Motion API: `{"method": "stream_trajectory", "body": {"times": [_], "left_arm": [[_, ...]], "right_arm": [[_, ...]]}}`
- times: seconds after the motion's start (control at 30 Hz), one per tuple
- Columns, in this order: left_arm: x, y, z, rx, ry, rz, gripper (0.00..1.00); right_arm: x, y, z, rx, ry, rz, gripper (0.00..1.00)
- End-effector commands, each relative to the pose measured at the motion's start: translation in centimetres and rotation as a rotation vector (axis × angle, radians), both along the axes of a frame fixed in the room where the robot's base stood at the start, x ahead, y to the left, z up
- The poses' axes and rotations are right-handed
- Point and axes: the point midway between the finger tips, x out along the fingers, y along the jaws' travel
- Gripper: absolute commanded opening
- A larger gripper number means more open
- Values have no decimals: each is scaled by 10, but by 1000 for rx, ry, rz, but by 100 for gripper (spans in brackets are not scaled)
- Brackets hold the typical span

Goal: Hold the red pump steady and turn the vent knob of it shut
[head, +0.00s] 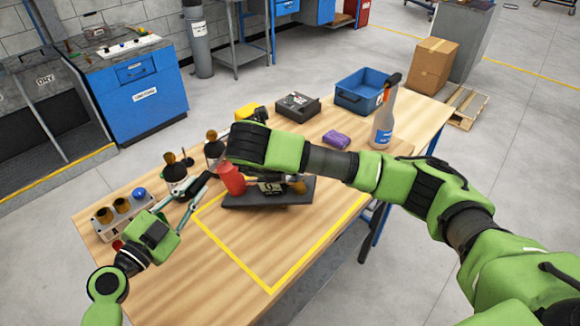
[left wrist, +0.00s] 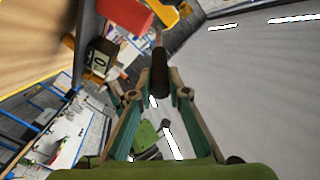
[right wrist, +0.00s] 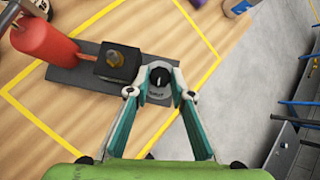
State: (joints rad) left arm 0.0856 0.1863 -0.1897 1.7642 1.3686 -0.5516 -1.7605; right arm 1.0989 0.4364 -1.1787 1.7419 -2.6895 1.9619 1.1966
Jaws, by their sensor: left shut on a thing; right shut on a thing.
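The red pump (head: 232,178) stands on a dark base plate (head: 240,201) on the wooden table, partly covered by my right arm. In the right wrist view its red cylinder (right wrist: 45,46) is at upper left, beside a black block with a brass fitting (right wrist: 115,61). My right gripper (right wrist: 160,72) is shut on the vent knob (right wrist: 160,86), a round black knob with a white mark at the plate's end. My left gripper (head: 207,177) is shut on the pump's dark handle (left wrist: 159,72), beside the red cylinder (left wrist: 126,13). The right fingertips are hidden in the head view.
Yellow tape (head: 243,268) outlines a square around the pump. A rack with brass parts (head: 104,217) stands near my left arm. The table's front area is clear.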

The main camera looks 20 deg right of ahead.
Motion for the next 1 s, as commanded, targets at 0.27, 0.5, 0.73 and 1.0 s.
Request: {"method": "stream_trajectory", "body": {"times": [0.27,0.5,0.73,1.0], "left_arm": [[0,0,-1,1,1,1,0],[0,0,-1,1,1,1,0],[0,0,-1,1,1,1,0],[0,0,-1,1,1,1,0]], "right_arm": [[0,-1,0,0,0,-1,38],[0,0,0,0,0,0,38],[-3,4,8,1,-4,4,38],[-19,21,37,0,-7,8,38]]}}
